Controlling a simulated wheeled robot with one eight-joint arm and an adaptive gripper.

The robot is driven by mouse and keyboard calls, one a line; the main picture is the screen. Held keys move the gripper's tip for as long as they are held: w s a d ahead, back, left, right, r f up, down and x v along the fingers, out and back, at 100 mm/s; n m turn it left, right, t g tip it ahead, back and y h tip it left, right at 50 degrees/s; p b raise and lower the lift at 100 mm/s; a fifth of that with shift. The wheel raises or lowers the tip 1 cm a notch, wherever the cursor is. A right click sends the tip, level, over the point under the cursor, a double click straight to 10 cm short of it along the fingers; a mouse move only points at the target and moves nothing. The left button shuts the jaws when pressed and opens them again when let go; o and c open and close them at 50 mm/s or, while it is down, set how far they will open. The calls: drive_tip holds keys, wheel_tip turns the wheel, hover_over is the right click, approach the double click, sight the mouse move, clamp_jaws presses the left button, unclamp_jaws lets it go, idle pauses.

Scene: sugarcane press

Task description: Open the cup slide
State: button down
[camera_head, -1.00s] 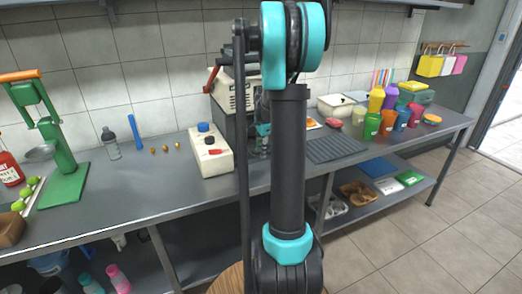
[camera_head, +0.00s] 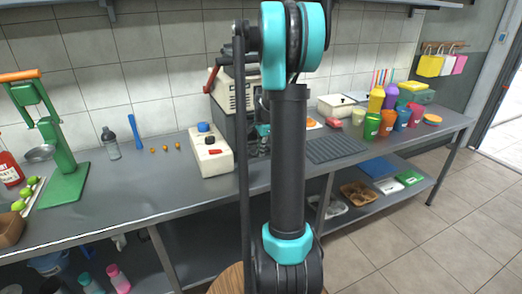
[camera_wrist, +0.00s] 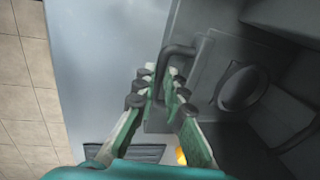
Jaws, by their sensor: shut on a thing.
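The cane press (camera_head: 236,92), a beige and dark machine with a red lever, stands on the counter against the tiled wall, partly hidden behind my arm. In the wrist view, the cup slide's dark bent bar handle (camera_wrist: 180,50) sticks out from a dark grey part of the press. My gripper (camera_wrist: 161,88) has its green-and-white fingers closed around the handle. A round dark recess (camera_wrist: 241,87) lies to the right of the handle. In the head view my gripper is mostly hidden behind my arm; I cannot tell there how far out the slide is.
A white control box (camera_head: 211,153) with blue and red knobs stands left of the press. A black ridged mat (camera_head: 335,148) and coloured cups (camera_head: 388,122) are to the right. A green hand juicer (camera_head: 62,160) is far left. The front counter strip is clear.

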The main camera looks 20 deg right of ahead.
drive_tip(key=s, duration=1.9)
drive_tip(key=shift+s+d, duration=0.2)
drive_tip(key=shift+d, duration=0.15)
drive_tip(key=c, duration=1.6)
unclamp_jaws()
drive_tip(key=r, duration=0.4)
drive_tip(key=s+r, duration=0.1)
drive_tip(key=r, duration=0.3)
drive_tip(key=s+r, duration=0.1)
drive_tip(key=r, duration=0.3)
drive_tip(key=shift+f, duration=0.1)
